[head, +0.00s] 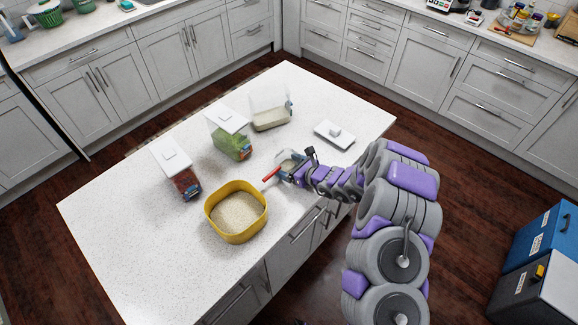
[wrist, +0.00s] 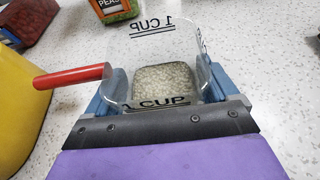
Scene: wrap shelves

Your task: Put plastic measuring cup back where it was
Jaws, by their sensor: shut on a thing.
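The clear plastic measuring cup (wrist: 165,45) has "1 CUP" lettering and a red handle (wrist: 72,77). My gripper (head: 287,166) is shut on the cup, with a blue finger on each side of it in the wrist view. Pale grains show at the bottom of the cup (wrist: 168,78). In the head view the red handle (head: 270,173) points left toward the yellow bowl (head: 210,220), which stands just left of the gripper and holds pale grains. The cup's underside is hidden, so I cannot tell whether it touches the counter.
On the white island (head: 120,240) stand a lidless clear container (head: 262,100) of pale grains, a lidded green peas container (head: 232,147) and a lidded container of dark red contents (head: 184,180). A loose white lid (head: 342,139) lies right of them. The island's front left is clear.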

